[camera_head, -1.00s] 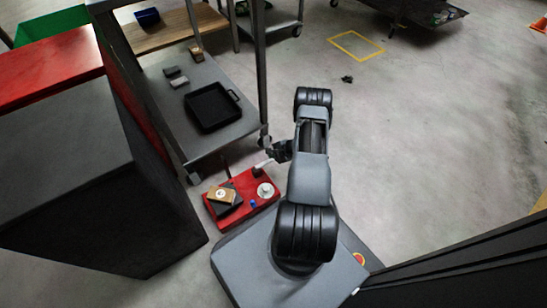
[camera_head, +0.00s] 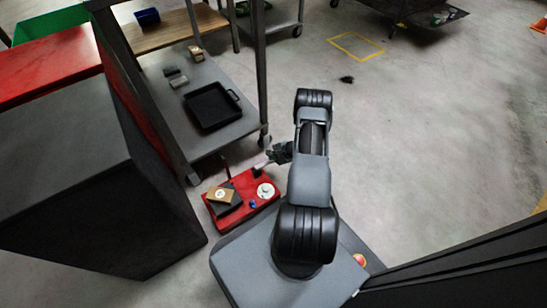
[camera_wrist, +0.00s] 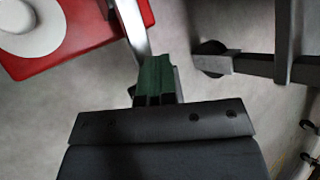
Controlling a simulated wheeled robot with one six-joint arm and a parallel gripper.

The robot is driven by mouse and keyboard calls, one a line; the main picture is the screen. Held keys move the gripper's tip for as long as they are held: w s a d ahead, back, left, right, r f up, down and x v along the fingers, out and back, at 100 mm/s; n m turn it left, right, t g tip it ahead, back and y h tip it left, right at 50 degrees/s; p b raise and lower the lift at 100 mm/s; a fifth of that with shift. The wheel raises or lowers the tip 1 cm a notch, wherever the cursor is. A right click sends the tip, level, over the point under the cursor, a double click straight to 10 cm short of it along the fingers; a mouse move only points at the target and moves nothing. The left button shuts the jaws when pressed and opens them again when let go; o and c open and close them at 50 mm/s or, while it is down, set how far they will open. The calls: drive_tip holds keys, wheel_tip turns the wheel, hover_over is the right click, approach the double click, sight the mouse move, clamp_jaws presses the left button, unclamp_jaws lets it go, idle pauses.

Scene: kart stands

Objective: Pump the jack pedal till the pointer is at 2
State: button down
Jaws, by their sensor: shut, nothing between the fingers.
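The jack is a red base (camera_head: 236,211) on the floor beside my base; a corner of it shows in the wrist view (camera_wrist: 103,22). A white dial (camera_head: 265,190) sits on it and is partly in the wrist view (camera_wrist: 42,28); pointer and numbers are too small to read. A pale metal pedal (camera_head: 261,165) sticks out from the jack's far side; in the wrist view the metal bar (camera_wrist: 131,28) runs down to my fingertips. My gripper (camera_head: 272,153) is shut and empty, its green-tipped fingers (camera_wrist: 155,75) at the pedal's end. I cannot tell whether they touch.
On the jack lie a dark block with a tan piece (camera_head: 221,195) and a small blue knob (camera_head: 252,204). A grey shelf cart (camera_head: 222,137) with a black tray (camera_head: 212,106) stands close behind; its wheel and leg (camera_wrist: 250,66) are near my gripper.

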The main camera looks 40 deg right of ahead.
sight(273, 161)
drive_tip(key=shift+d+f, duration=0.35)
drive_tip(key=shift+f, duration=0.5)
idle(0.7)
drive_tip(key=shift+r, duration=0.1)
drive_tip(key=shift+d+r+p, duration=0.1)
drive_tip(key=shift+r+p, duration=1.1)
drive_tip(key=shift+r, duration=1.05)
drive_tip(key=shift+a, duration=0.35)
drive_tip(key=shift+r, duration=0.15)
drive_tip(key=shift+a+r+p, duration=0.15)
drive_tip(key=shift+r+p, duration=1.6)
drive_tip(key=shift+r, duration=0.65)
